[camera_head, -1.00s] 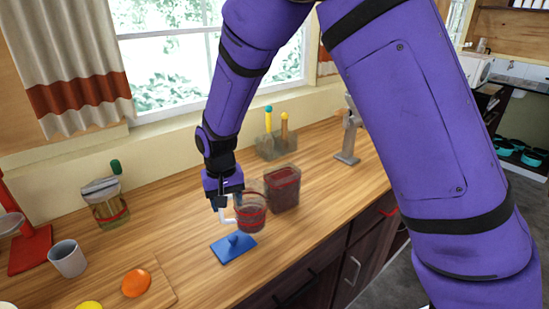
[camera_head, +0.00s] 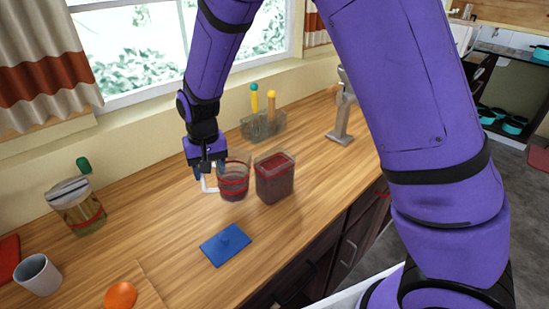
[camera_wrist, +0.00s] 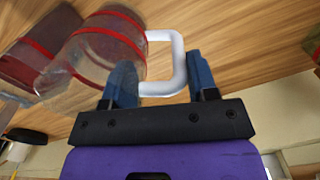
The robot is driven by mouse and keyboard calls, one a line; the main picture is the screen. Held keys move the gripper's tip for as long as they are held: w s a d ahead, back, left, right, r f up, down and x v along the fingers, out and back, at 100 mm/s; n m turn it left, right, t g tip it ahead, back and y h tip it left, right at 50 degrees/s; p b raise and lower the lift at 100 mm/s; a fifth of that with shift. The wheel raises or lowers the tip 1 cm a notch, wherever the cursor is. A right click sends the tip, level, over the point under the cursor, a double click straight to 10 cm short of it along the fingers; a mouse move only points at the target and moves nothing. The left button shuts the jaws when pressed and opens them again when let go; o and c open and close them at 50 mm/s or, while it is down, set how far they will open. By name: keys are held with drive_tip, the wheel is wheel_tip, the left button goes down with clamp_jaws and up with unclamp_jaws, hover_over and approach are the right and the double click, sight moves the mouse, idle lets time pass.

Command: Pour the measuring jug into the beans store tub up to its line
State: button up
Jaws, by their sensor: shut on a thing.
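The clear measuring jug (camera_head: 233,181) has red bands and a white handle (camera_head: 208,185). My gripper (camera_head: 209,174) is shut on that handle, which also shows between its blue fingers in the wrist view (camera_wrist: 165,62). The jug looks roughly upright, left of and close to a clear square tub (camera_head: 274,178) with dark red contents. I cannot tell whether they touch, or how much is in the jug. The wrist view also shows the jug (camera_wrist: 105,48) overlapping the tub (camera_wrist: 30,52), which bears a red line. The tub's fill against its line is not clear.
A clear jar (camera_head: 78,207), a grey cup (camera_head: 38,274) and an orange fruit (camera_head: 121,295) are at left. A utensil holder (camera_head: 263,125) and a metal stand (camera_head: 342,115) stand behind.

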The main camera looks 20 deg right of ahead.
drive_tip(key=d+r+y, duration=0.9)
drive_tip(key=r+y, duration=0.1)
drive_tip(key=shift+w+d+r, duration=0.15)
drive_tip(key=shift+d+r, duration=0.15)
drive_tip(key=shift+r, duration=0.05)
idle(0.6)
drive_tip(key=shift+y, duration=0.3)
drive_tip(key=shift+d+f+y+p, duration=0.2)
drive_tip(key=shift+d+y+p, duration=0.1)
drive_tip(key=shift+d+y, duration=0.45)
idle(1.3)
drive_tip(key=shift+d+r+g+y+p, duration=0.2)
drive_tip(key=shift+d+r+y, duration=0.15)
drive_tip(key=shift+d+y, duration=0.25)
drive_tip(key=shift+d+r+g+y+p, duration=0.1)
drive_tip(key=shift+d+r+y+p, duration=0.15)
drive_tip(key=shift+d+y, duration=0.3)
idle(2.5)
